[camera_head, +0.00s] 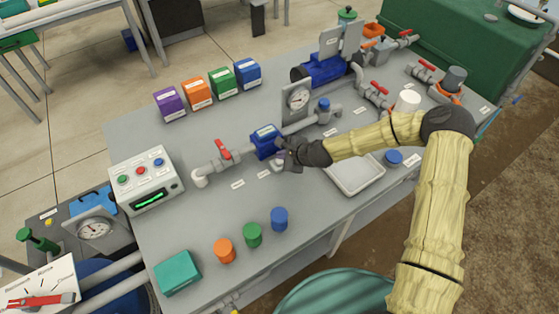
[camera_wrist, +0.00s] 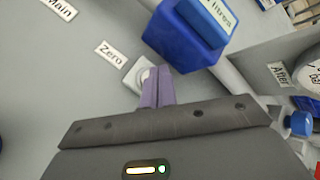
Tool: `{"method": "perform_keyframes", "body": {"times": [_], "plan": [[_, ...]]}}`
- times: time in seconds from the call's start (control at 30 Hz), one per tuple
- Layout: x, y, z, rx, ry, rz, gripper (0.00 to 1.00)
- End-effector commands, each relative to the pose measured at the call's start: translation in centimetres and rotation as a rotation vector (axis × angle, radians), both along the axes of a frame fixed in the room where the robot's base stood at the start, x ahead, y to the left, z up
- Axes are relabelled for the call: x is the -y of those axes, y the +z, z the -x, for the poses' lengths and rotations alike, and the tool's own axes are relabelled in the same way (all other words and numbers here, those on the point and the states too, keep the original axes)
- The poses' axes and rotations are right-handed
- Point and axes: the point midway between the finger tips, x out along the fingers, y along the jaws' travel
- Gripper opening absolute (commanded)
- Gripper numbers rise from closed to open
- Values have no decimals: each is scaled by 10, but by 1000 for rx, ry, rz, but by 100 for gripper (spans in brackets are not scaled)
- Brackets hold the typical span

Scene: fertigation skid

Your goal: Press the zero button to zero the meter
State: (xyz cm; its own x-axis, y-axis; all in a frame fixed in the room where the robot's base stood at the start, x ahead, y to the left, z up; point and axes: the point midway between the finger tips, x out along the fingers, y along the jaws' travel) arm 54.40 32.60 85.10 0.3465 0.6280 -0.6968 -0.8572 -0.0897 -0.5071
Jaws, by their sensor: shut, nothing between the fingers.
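The blue meter (camera_head: 265,141) sits in the grey pipe line on the bench. In the wrist view the meter (camera_wrist: 187,38) fills the upper middle, with a label on top ending in "litres". The zero button (camera_wrist: 146,76) is a pale round cap on a light base beside the "Zero" label (camera_wrist: 110,52). My gripper (camera_wrist: 158,72) is shut and empty, its purple fingers side by side. The fingertips overlap the button's right side and hide part of it; I cannot tell whether they touch it. In the head view my gripper (camera_head: 280,158) is just in front of the meter.
A control box (camera_head: 146,180) with coloured buttons stands at left. A red-handled valve (camera_head: 222,150) and a dial gauge (camera_head: 298,98) flank the meter. A white tray (camera_head: 354,188) lies under my arm. Several coloured cylinders and boxes stand apart on the bench.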

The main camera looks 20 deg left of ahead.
Motion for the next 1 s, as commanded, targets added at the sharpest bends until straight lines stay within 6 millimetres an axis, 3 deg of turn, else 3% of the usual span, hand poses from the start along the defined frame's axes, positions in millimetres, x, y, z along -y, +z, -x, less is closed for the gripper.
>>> {"method": "perform_keyframes", "body": {"times": [1.0], "plan": [[0,-8,0,0,0,0,0]]}}
